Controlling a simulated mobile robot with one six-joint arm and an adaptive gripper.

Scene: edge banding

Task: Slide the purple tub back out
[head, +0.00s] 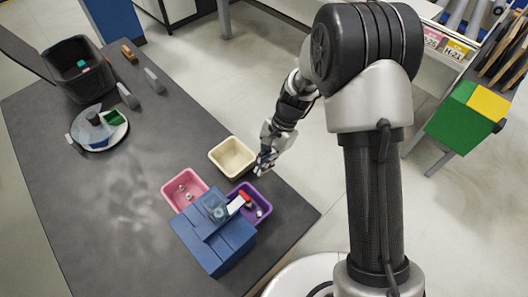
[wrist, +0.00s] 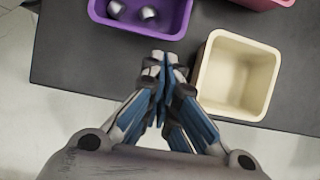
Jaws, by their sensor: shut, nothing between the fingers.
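The purple tub (head: 262,210) stands on the dark table beside the blue block structure (head: 215,238), with small round metallic pieces in it. In the head view a red and white object overlaps its left part. In the wrist view the purple tub (wrist: 165,30) is at the top, cut off by the frame edge, with two silvery balls inside. My gripper (head: 262,168) is shut and empty, above the table between the purple tub and the cream tub (head: 232,141). In the wrist view its fingertips (wrist: 160,62) are together just below the purple tub's near wall; I cannot tell whether they touch it.
The cream tub is empty and close to the right of my fingers in the wrist view (wrist: 268,95). A pink tub (head: 170,188) stands left of the purple one. A black bin (head: 90,85) and a round device (head: 82,138) are farther away. The table's right corner is clear.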

